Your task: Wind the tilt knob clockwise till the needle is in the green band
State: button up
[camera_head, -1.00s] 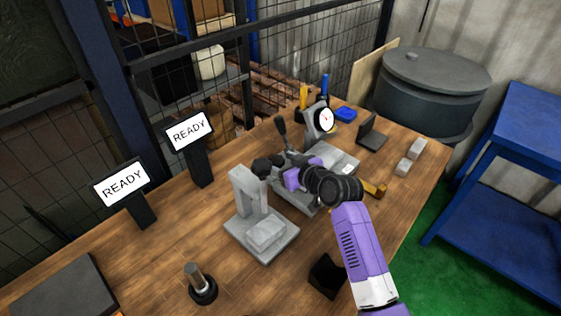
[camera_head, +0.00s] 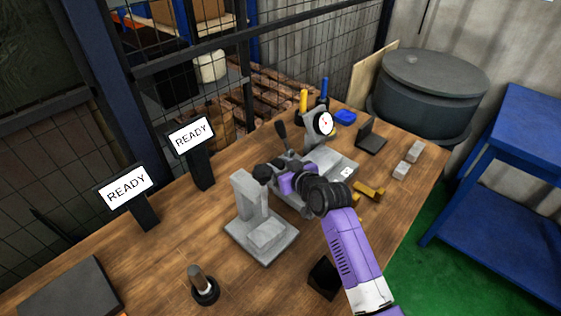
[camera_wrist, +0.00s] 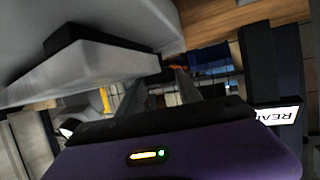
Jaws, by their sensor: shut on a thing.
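The grinder (camera_head: 330,160) is a grey machine on the wooden bench. A round white dial (camera_head: 326,123) stands at its far end; red shows on its face, but needle and green band are too small to read. My gripper (camera_head: 271,172) is at the grinder's near left end, against a dark rounded piece (camera_head: 261,173) that looks like the tilt knob. It is shut on it, and my wrist hides part of the grip. In the wrist view my gripper's two fingers (camera_wrist: 162,76) reach in beside a large grey body (camera_wrist: 90,75); the knob is not clear there.
A grey stand (camera_head: 262,235) is close in front of my gripper. A black-handled lever (camera_head: 281,131) rises behind it. Two READY screens (camera_head: 127,188) (camera_head: 191,133) stand left. A brass-coloured piece (camera_head: 368,191) and grey blocks (camera_head: 408,160) lie right.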

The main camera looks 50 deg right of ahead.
aim_at(278, 166)
jog(key=shift+a+f+m+g+h+p, duration=0.15)
jog(key=shift+m+g+h+p, duration=0.25)
jog(key=shift+m+h+p, duration=0.6)
jog(key=shift+a+f+m+g+h+b, duration=0.15)
jog(key=shift+m+g+h+b, duration=0.2)
jog(key=shift+m+h, duration=0.45)
grip_shut()
grip_release()
jog(key=o, duration=1.4)
jog(key=shift+r, duration=0.2)
jog(key=shift+c, duration=0.2)
jog(key=shift+w+r, duration=0.1)
jog(key=shift+r, duration=0.1)
notch_tip(278, 166, up, 20)
